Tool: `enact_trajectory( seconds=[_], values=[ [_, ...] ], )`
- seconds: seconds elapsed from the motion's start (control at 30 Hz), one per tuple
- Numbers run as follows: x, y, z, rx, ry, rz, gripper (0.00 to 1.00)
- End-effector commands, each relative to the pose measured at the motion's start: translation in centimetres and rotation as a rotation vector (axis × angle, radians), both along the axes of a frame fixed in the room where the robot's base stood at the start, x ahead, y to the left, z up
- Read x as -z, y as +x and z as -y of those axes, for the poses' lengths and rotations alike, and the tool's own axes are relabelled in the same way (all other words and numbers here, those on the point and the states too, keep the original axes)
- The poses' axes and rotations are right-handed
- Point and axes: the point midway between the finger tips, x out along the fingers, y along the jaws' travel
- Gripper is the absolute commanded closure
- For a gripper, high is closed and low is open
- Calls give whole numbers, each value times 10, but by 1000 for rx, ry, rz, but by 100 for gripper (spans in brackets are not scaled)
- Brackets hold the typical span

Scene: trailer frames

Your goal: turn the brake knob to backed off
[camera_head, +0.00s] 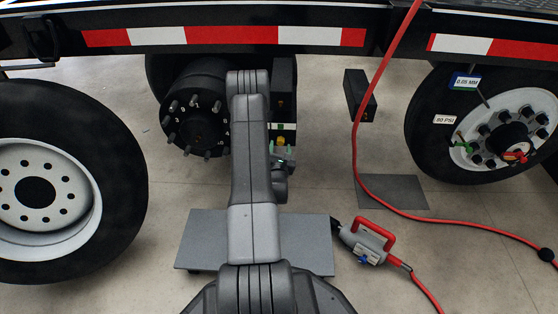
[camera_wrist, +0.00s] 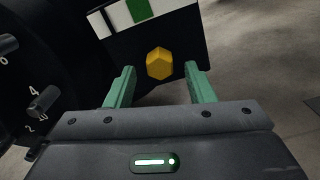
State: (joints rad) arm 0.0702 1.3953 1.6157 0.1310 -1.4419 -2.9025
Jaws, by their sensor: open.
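The brake knob (camera_wrist: 160,63) is a yellow hexagonal knob on the face of a black box (camera_wrist: 160,32). A strip with white and green fields (camera_wrist: 140,11) runs above it. My gripper (camera_wrist: 159,74) is open, its two green fingers pointing at the box. In the wrist view the knob shows in the gap between the fingertips, with space on both sides. I cannot tell how far the tips are from it in depth. In the head view my gripper (camera_head: 283,156) is small and partly hidden by my arm, just below the striped strip (camera_head: 283,127).
A black hub with several studs (camera_head: 197,108) is left of my gripper. Wheels stand at left (camera_head: 120,180) and right (camera_head: 425,115). A grey plate (camera_head: 205,240), a grey tool with a red handle (camera_head: 365,240) and a red hose (camera_head: 358,150) are also near.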

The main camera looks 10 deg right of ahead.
Motion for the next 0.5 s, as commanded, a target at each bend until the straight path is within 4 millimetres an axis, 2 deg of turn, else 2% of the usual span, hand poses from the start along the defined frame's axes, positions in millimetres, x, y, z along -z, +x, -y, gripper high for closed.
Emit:
enact_trajectory(
  seconds=[0.3,0.5],
  values=[
    [-2,-71,-15,-3,0,-8,51],
    [-1,-105,-22,-2,1,-6,51]
  ],
)
